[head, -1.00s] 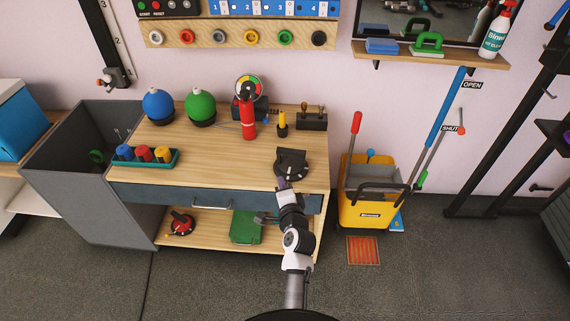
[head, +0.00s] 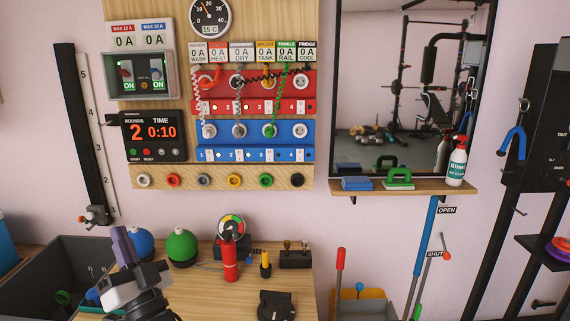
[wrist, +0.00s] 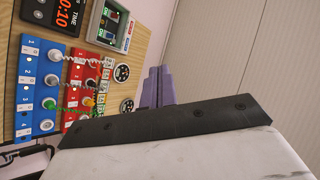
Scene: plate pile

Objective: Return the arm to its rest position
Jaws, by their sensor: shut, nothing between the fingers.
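My gripper (head: 126,243) is raised at the lower left of the head view, in front of the blue ball and the left part of the workbench (head: 205,290). Its purple fingers point up and are together, with nothing between them. In the wrist view the purple fingers (wrist: 156,88) also show closed and empty, in front of the wall. My arm enters from the bottom edge; most of it is out of view.
A grey bin (head: 45,255) is at left. Panels with plugs (head: 255,140) hang above; a shelf (head: 400,187) is at right.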

